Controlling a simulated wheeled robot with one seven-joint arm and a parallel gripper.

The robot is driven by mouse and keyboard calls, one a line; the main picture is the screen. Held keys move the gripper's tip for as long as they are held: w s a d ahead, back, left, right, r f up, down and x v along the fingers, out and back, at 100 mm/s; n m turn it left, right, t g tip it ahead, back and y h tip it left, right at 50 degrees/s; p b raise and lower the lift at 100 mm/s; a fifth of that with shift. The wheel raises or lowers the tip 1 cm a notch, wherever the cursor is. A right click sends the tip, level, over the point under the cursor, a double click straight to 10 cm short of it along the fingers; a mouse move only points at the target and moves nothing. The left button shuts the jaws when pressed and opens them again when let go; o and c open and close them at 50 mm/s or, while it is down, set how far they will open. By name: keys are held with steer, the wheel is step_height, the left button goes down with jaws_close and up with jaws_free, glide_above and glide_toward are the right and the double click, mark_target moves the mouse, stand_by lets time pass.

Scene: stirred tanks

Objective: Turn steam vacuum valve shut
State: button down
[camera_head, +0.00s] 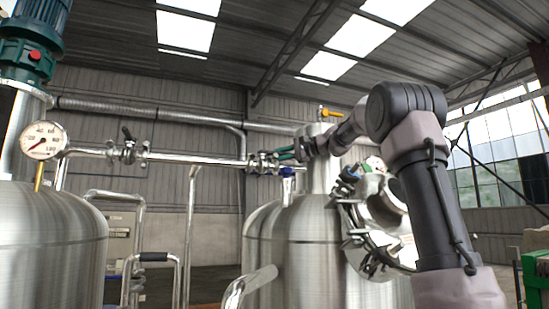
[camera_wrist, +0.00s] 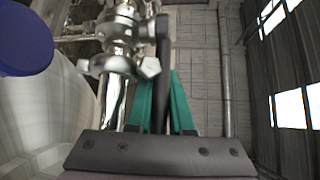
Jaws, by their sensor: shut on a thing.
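A metal valve (camera_head: 262,163) sits in the horizontal steel pipe left of the right tank's neck. In the wrist view, its clamp fittings (camera_wrist: 122,65) fill the upper left, and its long dark lever handle (camera_wrist: 162,45) runs down between my fingers. My gripper (camera_head: 280,155) has green fingers and reaches the valve from the right. In the wrist view, my gripper (camera_wrist: 165,78) is shut on the lever, one finger on each side. The lever's lower end is partly hidden between the fingers.
A second valve (camera_head: 128,150) with a dark handle sits farther left on the pipe. A pressure gauge (camera_head: 42,141) stands above the left tank (camera_head: 50,245). The right tank (camera_head: 300,255) has a round hatch (camera_head: 383,215) below my arm. A blue cap (camera_head: 287,172) stands close below my gripper.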

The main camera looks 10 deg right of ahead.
mark_target(280, 153)
steer(key=shift+s, duration=0.1)
stand_by(0.7)
steer(key=m+t+h, duration=0.1)
steer(key=s+m+t+h, duration=0.1)
steer(key=m+t+h, duration=0.1)
steer(key=s+m+t+h, duration=0.1)
steer(key=m+t+h, duration=0.1)
steer(key=shift+s+d, duration=0.25)
steer(key=shift+d, duration=0.15)
steer(key=shift+s+d+m+t+h, duration=0.1)
steer(key=shift+s+m+t+h, duration=0.3)
steer(key=shift+m+h, duration=0.6)
steer(key=shift+s+m+t+h, duration=0.35)
steer(key=shift+m+h, duration=0.3)
steer(key=shift+h, duration=0.7)
steer(key=shift+s+d+m+t+h, duration=0.1)
steer(key=shift+s+m+t+h, duration=0.3)
steer(key=shift+m+h, duration=0.6)
steer(key=shift+s+a+f+m+g+h, duration=0.1)
steer(key=shift+s+a+m+g+h, duration=0.35)
steer(key=shift+m+h, duration=1.15)
steer(key=shift+s+a+r+m+g+h, duration=0.1)
steer(key=shift+s+a+m+g+h, duration=0.6)
steer(key=shift+h, duration=1.4)
steer(key=shift+s+a+f+m+g+h, duration=0.1)
steer(key=shift+s+a+m+h, duration=0.15)
steer(key=shift+m+h, duration=1.45)
steer(key=shift+s+h, duration=0.1)
steer(key=shift+h, duration=0.15)
